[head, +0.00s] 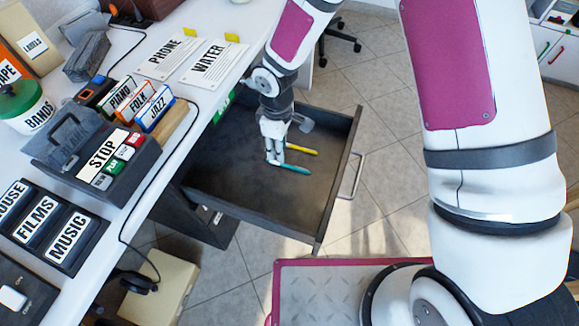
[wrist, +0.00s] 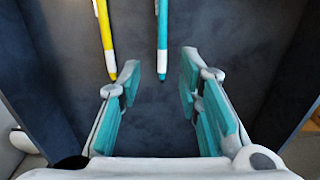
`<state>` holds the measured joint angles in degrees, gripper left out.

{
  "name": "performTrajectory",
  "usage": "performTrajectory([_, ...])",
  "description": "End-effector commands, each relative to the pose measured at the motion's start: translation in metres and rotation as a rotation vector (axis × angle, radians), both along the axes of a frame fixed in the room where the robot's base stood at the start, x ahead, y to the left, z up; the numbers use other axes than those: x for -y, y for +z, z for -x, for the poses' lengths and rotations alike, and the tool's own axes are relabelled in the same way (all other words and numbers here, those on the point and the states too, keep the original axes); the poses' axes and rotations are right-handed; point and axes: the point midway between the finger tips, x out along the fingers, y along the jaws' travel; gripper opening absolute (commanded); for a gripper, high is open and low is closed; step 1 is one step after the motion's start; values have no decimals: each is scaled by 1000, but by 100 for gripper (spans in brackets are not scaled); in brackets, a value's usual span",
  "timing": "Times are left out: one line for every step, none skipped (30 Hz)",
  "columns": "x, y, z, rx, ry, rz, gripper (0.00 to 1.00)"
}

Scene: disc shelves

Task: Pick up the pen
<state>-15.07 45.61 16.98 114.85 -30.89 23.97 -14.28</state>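An open drawer (head: 240,200) under the desk holds two pens lying apart. My gripper (head: 273,160) is inside the drawer. In the wrist view its fingers (wrist: 160,80) are spread with nothing held between them. I cannot tell how high they are above the drawer floor.
The drawer walls (head: 338,185) surround my gripper. A cable hangs over the desk edge. Most of the drawer floor is bare.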

Motion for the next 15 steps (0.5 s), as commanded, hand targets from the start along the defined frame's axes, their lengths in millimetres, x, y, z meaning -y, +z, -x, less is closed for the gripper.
performTrajectory([0, -3, 0, 0, 0, 0, 32])
performTrajectory([0, -4, 0, 1, -1, -1, 32])
performTrajectory([0, -6, 0, 1, -1, -1, 32])
performTrajectory([0, -7, 0, 1, -1, -1, 32])
performTrajectory([-1, -8, 0, 0, -1, -1, 32])
performTrajectory([-1, -11, 0, 0, 0, -1, 32])
performTrajectory([-1, -14, 0, 0, 0, -1, 32])
performTrajectory([-2, -18, 0, -1, 0, 0, 32])
performTrajectory([-3, -23, 1, -1, 1, 0, 32])
performTrajectory([-3, -27, 1, -1, 1, 1, 32])
performTrajectory([-4, -32, 1, -1, 1, 1, 32])
performTrajectory([-6, -38, 1, -1, 2, 1, 32])
performTrajectory([-5, -43, 1, -1, 1, 1, 32])
performTrajectory([-5, -47, 1, -1, 0, 1, 32])
performTrajectory([-5, -52, 1, 0, 0, 1, 32])
